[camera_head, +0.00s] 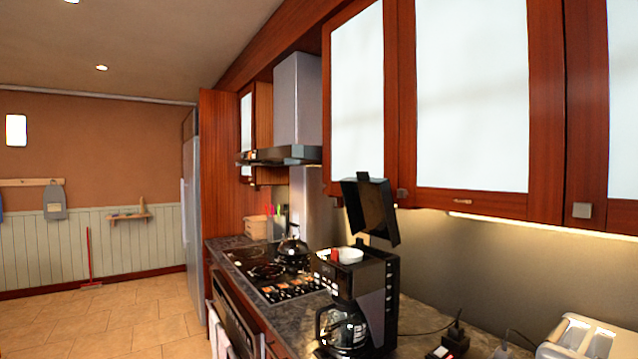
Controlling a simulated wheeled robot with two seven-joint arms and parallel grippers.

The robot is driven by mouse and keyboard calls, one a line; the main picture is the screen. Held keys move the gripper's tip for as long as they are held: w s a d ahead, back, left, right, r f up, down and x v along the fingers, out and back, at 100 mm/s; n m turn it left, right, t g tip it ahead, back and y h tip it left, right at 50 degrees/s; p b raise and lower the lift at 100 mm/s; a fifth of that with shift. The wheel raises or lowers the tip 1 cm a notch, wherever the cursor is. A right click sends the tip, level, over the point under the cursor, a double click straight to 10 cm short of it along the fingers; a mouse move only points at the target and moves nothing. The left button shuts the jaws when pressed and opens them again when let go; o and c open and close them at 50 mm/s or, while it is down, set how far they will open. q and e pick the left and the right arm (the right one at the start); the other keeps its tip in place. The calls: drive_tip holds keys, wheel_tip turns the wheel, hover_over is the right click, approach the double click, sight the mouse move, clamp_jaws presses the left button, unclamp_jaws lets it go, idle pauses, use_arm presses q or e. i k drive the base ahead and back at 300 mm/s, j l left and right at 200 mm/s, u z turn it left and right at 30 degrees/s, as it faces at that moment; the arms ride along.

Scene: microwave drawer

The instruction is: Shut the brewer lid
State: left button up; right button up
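The black brewer (377,290) stands on the counter at the lower middle right of the head view. Its black lid (370,209) is raised and tilted up above the body, apart from the top opening. A white round basket (349,255) shows in the open top. The glass carafe (340,327) sits in the front of the brewer, with its black handle to the left. Neither of my grippers shows in the head view.
Wooden cabinets with pale panels (473,90) hang above the counter (425,348). A stove with a black kettle (291,246) lies behind the brewer. A white toaster (580,338) stands at right, near dark plugs and cords. Open tiled floor (110,325) lies at left.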

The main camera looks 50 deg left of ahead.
sight(369, 203)
drive_tip(key=k+u, duration=0.1)
drive_tip(key=u, duration=1.05)
drive_tip(key=i+j, duration=0.2)
